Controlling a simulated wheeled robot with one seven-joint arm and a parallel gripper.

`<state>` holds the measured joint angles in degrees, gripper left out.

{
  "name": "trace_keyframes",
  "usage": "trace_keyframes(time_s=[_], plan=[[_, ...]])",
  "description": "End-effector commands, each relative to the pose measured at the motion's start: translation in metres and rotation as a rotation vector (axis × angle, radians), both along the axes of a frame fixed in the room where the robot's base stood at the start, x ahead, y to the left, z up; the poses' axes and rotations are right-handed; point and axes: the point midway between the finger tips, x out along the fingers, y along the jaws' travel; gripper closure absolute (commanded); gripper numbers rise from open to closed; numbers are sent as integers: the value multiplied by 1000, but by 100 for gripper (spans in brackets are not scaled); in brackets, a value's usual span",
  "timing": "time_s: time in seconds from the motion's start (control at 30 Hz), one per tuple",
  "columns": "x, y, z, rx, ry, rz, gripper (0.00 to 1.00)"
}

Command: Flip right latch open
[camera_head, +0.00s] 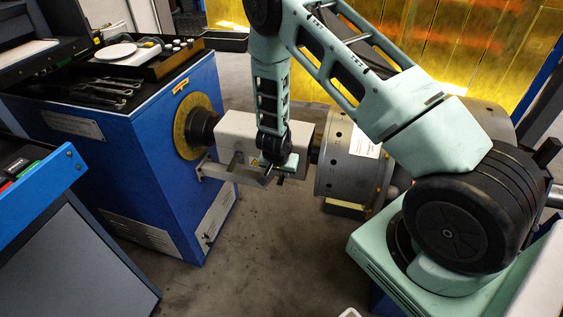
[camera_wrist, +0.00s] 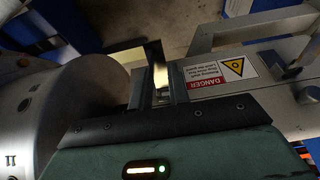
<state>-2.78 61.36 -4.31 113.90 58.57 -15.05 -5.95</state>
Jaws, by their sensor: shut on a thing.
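A pale grey guard cover (camera_head: 236,135) spans between the blue machine's spindle and the rotor (camera_head: 352,165). It bears a red and white danger label (camera_wrist: 217,75) with a yellow warning triangle, seen in the wrist view. My gripper (camera_head: 279,166) is low at the cover's front, near its rotor end. In the wrist view my gripper (camera_wrist: 161,82) is shut on a narrow metallic piece (camera_wrist: 159,73) beside the label, which appears to be the right latch. My fingers hide much of it, and I cannot tell its angle. Another latch-like fitting (camera_wrist: 290,70) shows at the right.
The blue machine (camera_head: 165,150) stands at the left with tools and a scale (camera_head: 116,52) on top. The rotor is close beside my gripper. The floor in front is open.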

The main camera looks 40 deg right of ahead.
Motion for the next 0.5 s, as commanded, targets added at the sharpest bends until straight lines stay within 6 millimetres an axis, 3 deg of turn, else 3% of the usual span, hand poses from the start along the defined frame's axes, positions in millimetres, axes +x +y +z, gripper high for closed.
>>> trace_keyframes(time_s=[0.03,0.5], plan=[[0,0,10,24,22,1,100],[2,-3,10,154,122,1,100]])
